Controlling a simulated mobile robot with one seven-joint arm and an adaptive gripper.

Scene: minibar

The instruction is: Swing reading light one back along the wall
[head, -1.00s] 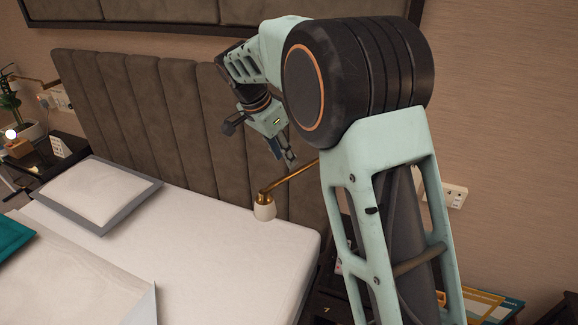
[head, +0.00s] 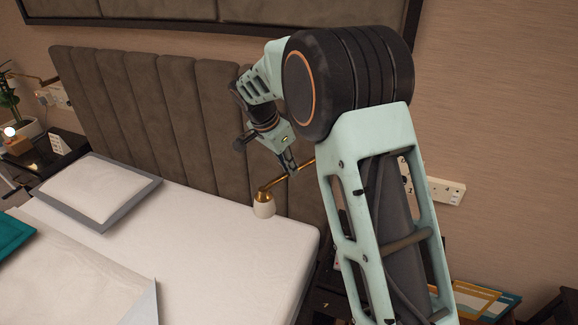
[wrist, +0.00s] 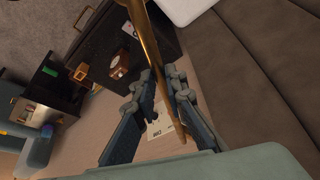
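The near reading light has a brass arm (head: 301,168) and a small cream shade (head: 264,207) in front of the headboard's right end, over the bed's edge. The arm points out from the right, and its wall end is hidden behind my arm. My gripper (head: 289,168) is at the brass arm, a little up from the shade. In the wrist view the brass rod (wrist: 153,60) runs down between my two fingers (wrist: 163,78). The fingers stand apart with a gap around the rod. Whether either finger touches it I cannot tell.
The padded headboard (head: 150,120) stands close behind my gripper. The bed (head: 200,240) lies below with a pillow (head: 100,188). A nightstand (head: 50,150) with a lamp and plant is at left. Wall sockets (head: 445,190) are at right.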

